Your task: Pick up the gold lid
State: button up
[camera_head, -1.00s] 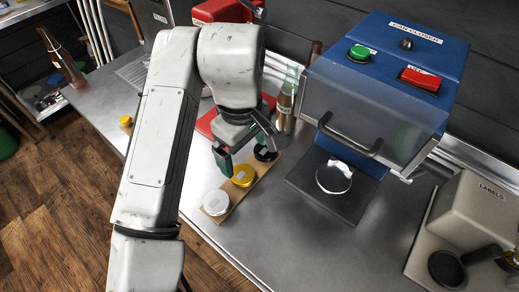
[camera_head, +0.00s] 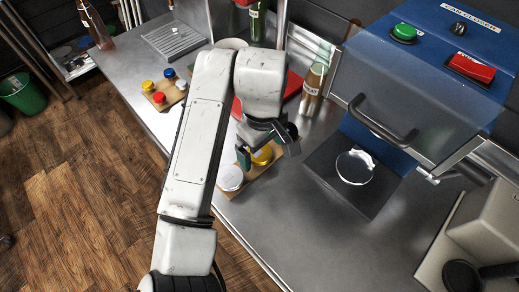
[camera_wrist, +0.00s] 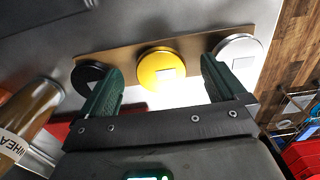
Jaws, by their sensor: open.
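The gold lid (camera_head: 262,156) lies on a wooden board (camera_head: 262,174) on the metal counter. My gripper (camera_head: 262,150) is just over the board in the head view and hides part of the lids. I cannot tell the height gap; no grip on the lid shows.
The blue can closer (camera_head: 415,70) with its dark base plate (camera_head: 335,185) stands to the right. A labelled bottle (camera_head: 312,90) stands behind my gripper. Small coloured caps sit on a board (camera_head: 166,96) at the left. Open counter (camera_head: 290,225) lies in front.

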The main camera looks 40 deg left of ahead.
jog(key=shift+f, duration=0.3)
jog(key=shift+c, duration=0.3)
jog(key=c, duration=1)
